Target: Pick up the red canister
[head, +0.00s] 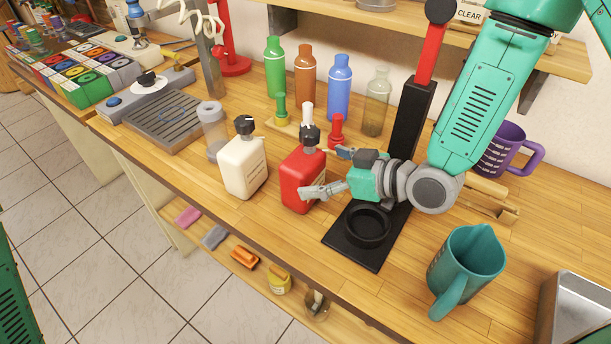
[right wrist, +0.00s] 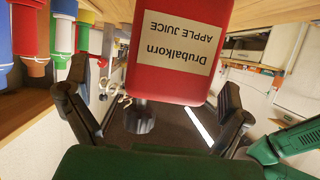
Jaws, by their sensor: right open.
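The red canister (head: 301,181) has a black cap and stands upright on the wooden counter in the head view, right of a cream canister (head: 243,166). In the right wrist view the red canister (right wrist: 180,70) appears upside down, with a pale label reading "Drubalkorn APPLE JUICE". My right gripper (head: 330,172) is open, just right of the red canister, its fingers pointing at it. In the right wrist view the canister lies between the spread fingers, with a gap visible at each side. My left gripper is not in view.
Green, brown, blue and clear bottles (head: 340,82) stand behind. A red pump-like piece (head: 336,131) stands close behind the gripper. A black stand (head: 350,255) is in front of the gripper, and a teal jug (head: 466,265) is to the right. The counter's front edge is near.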

